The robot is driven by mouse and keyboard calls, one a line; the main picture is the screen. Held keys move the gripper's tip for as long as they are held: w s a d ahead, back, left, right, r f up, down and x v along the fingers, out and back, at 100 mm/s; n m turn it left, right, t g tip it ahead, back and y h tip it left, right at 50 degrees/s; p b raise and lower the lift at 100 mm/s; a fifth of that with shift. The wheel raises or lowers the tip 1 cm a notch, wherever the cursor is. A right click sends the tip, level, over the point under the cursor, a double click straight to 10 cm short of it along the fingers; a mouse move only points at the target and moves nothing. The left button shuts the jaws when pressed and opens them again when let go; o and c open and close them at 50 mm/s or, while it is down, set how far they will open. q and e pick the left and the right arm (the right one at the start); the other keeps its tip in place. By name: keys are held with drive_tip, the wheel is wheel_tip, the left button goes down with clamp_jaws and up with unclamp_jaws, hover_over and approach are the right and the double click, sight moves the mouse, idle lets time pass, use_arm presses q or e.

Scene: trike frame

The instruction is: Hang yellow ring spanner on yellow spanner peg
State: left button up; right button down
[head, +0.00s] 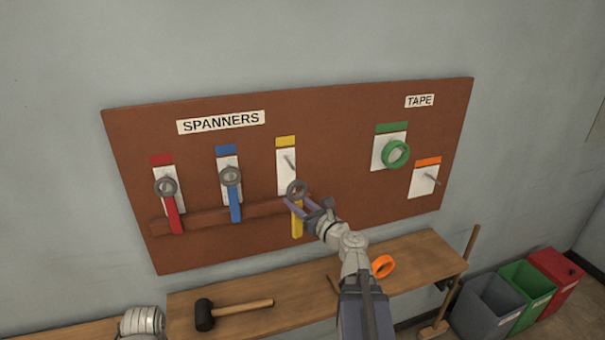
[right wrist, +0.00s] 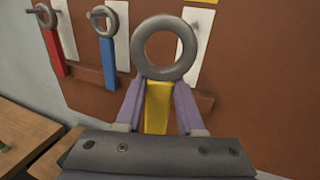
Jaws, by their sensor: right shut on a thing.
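The yellow ring spanner (head: 297,216) has a grey ring head and a yellow handle. My right gripper (head: 300,205) is shut on its handle and holds it upright, ring up, in front of the board. In the right wrist view the spanner (right wrist: 157,103) stands between the purple fingers of the gripper (right wrist: 158,105). The yellow spanner peg (head: 289,162) sticks out of a white card under a yellow label, above the ring in the head view. In the right wrist view the peg's tip (right wrist: 194,26) shows to the right of the ring. The ring is apart from the peg. My left gripper is not in view.
Red (head: 172,207) and blue (head: 234,198) spanners hang on their pegs to the left. A wooden rail (head: 262,208) crosses the board behind the handles. Green tape (head: 396,154) hangs at right. A mallet (head: 235,312) and orange tape (head: 383,266) lie on the bench (head: 415,262).

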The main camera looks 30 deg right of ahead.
drive_tip(key=shift+s+d+r+m+h+p, duration=0.2)
drive_tip(key=shift+d+r+p, duration=0.15)
drive_tip(key=shift+r, duration=0.25)
drive_tip(key=shift+s+d+r+m+h+p, duration=0.1)
drive_tip(key=shift+d+r+h+p, duration=0.15)
drive_tip(key=shift+d+r, duration=0.3)
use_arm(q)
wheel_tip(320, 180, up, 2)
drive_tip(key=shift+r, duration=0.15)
use_arm(e)
drive_tip(key=shift+w, duration=0.2)
use_arm(q)
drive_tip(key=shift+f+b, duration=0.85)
drive_tip(key=shift+b, duration=0.05)
use_arm(e)
drive_tip(key=shift+w+d+f, duration=0.3)
drive_tip(key=shift+w+d, duration=0.15)
drive_tip(key=shift+w, duration=1.5)
drive_tip(key=shift+w+d+f, duration=0.3)
drive_tip(key=shift+w+d, duration=0.2)
drive_tip(key=shift+w, duration=1.5)
drive_tip(key=shift+w+d+f, duration=0.3)
drive_tip(key=shift+w+d, duration=0.15)
drive_tip(key=shift+w, duration=1.5)
